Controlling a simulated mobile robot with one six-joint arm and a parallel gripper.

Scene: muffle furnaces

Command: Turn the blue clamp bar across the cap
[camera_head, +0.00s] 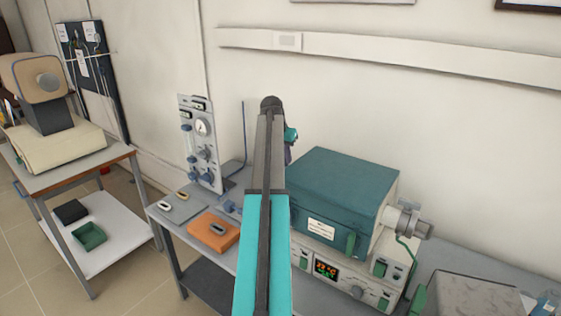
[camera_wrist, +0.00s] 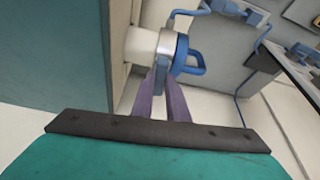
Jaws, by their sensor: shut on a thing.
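The blue clamp bar (camera_wrist: 190,60) shows in the wrist view as a rounded blue loop at the end of a pale tube (camera_wrist: 141,45). The cap (camera_wrist: 167,43) is the light metallic end piece beside it, partly covered by blue parts. My gripper (camera_wrist: 164,72) has its two purple fingers close together at the bar, shut on its near part. The exact contact is hard to see. In the head view my arm stands in front of the furnace's left end and hides the cap and fingertips.
The teal furnace (camera_head: 340,190) stands on the bench, its wall (camera_wrist: 55,60) close at left in the wrist view. A gauge panel (camera_head: 201,145) and an orange block (camera_head: 212,231) are left of my arm. A metal fitting (camera_head: 408,221) projects from the furnace's right.

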